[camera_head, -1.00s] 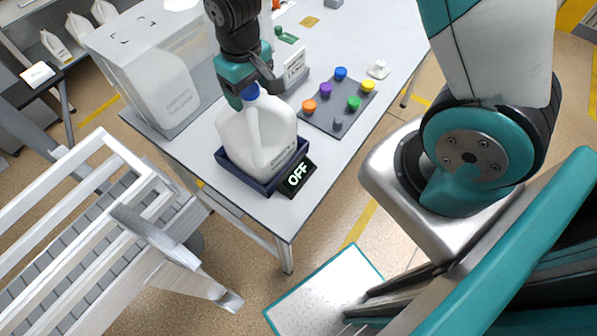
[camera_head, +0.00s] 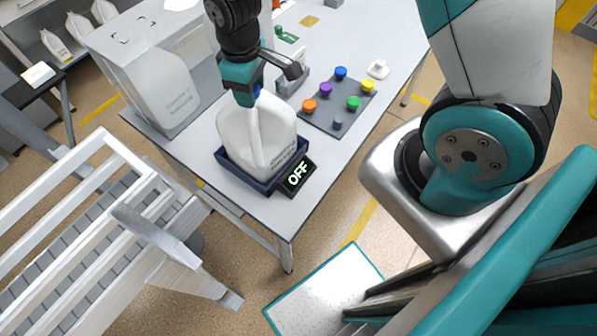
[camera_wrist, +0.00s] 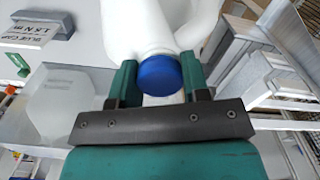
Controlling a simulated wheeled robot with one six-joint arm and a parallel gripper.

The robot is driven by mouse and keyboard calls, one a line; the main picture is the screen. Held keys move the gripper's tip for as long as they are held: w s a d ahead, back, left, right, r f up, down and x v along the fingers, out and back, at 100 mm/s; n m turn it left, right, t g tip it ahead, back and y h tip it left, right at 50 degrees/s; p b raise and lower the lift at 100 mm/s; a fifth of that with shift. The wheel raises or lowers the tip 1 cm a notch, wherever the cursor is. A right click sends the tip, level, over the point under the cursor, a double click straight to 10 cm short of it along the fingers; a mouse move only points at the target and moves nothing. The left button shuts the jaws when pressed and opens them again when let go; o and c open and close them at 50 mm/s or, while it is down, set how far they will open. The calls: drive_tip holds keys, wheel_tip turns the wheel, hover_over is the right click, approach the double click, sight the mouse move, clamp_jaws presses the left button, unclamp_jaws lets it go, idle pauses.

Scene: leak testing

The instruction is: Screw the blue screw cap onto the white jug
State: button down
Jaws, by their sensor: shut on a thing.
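The white jug (camera_head: 255,138) stands upright in a dark blue tray (camera_head: 262,181) near the front corner of the table. It also shows in the wrist view (camera_wrist: 137,28). My gripper (camera_head: 246,97) is directly above the jug, pointing down at its neck. In the wrist view my gripper (camera_wrist: 158,78) has its two green fingers on either side of the blue screw cap (camera_wrist: 159,75), shut on it. The cap sits at the mouth of the jug. In the head view the cap is mostly hidden by the fingers. Whether the threads are engaged cannot be told.
A black display (camera_head: 297,175) reading OFF is by the tray. A grey panel (camera_head: 322,118) with several coloured knobs lies to the right. A clear box (camera_head: 135,75) with another jug inside stands to the left. A small sign holder (camera_wrist: 42,29) is near the jug.

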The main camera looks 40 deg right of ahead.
idle(0.3)
drive_tip(key=m, duration=0.4)
drive_tip(key=shift+m, duration=0.3)
drive_tip(key=m, duration=0.3)
drive_tip(key=c, duration=0.5)
unclamp_jaws()
drive_tip(key=shift+f, duration=0.1)
wheel_tip(320, 180, up, 18)
drive_tip(key=b, duration=0.3)
drive_tip(key=shift+f, duration=0.25)
